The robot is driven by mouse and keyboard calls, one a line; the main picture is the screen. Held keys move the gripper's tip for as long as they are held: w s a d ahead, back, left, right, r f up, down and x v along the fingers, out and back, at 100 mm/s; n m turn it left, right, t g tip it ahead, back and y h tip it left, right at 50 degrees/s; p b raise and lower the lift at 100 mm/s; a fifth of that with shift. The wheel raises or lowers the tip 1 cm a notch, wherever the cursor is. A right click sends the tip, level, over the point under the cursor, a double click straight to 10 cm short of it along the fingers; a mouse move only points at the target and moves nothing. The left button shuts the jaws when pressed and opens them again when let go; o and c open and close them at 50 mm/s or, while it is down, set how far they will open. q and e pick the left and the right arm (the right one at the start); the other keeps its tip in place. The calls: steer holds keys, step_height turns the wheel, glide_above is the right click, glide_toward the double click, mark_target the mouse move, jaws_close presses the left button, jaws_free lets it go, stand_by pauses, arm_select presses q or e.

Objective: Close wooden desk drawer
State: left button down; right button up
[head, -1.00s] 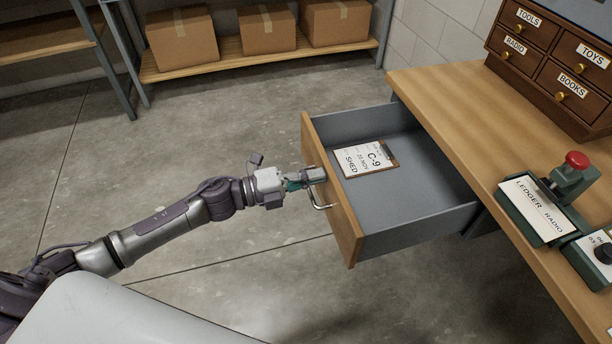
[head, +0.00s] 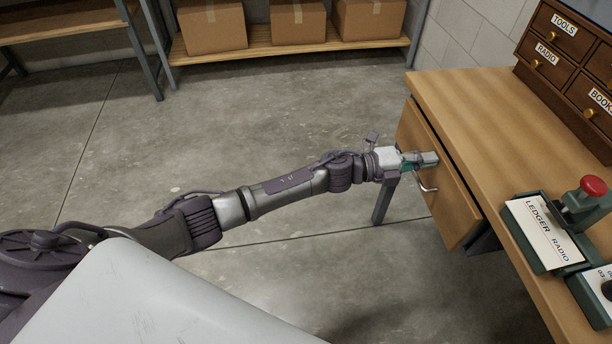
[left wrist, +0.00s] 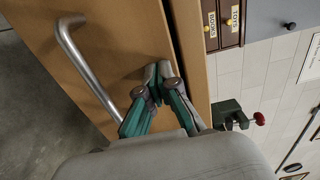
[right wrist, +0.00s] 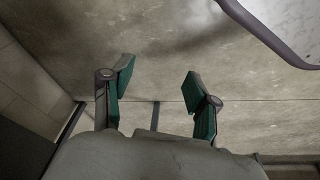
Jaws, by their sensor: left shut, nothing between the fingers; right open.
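The wooden drawer front (head: 448,196) sits close to the desk (head: 492,130), with a narrow dark gap along its edge; the drawer's inside is hidden. Its metal handle (head: 428,188) sticks out from the front. My left gripper (head: 432,159) is shut and empty, with its fingertips at the drawer front beside the handle. In the left wrist view the shut fingertips (left wrist: 158,72) are against or very near the wood, to the right of the handle (left wrist: 85,70). My right gripper (right wrist: 158,90) is open and empty, over bare floor in the right wrist view.
On the desk stand a small cabinet of labelled drawers (head: 570,60) and a green stamp press with a red knob (head: 590,192) beside a ledger card (head: 540,228). Cardboard boxes (head: 297,25) sit on a low shelf behind. The floor (head: 250,120) left of the desk is clear.

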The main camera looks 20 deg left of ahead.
mark_target(439, 156)
arm_select(q)
steer(key=x, duration=0.3)
steer(key=shift+r, duration=0.2)
arm_select(e)
step_height(439, 156, up, 3)
steer(key=shift+a+f, duration=0.1)
arm_select(q)
steer(key=shift+r, duration=0.1)
steer(key=shift+a, duration=0.1)
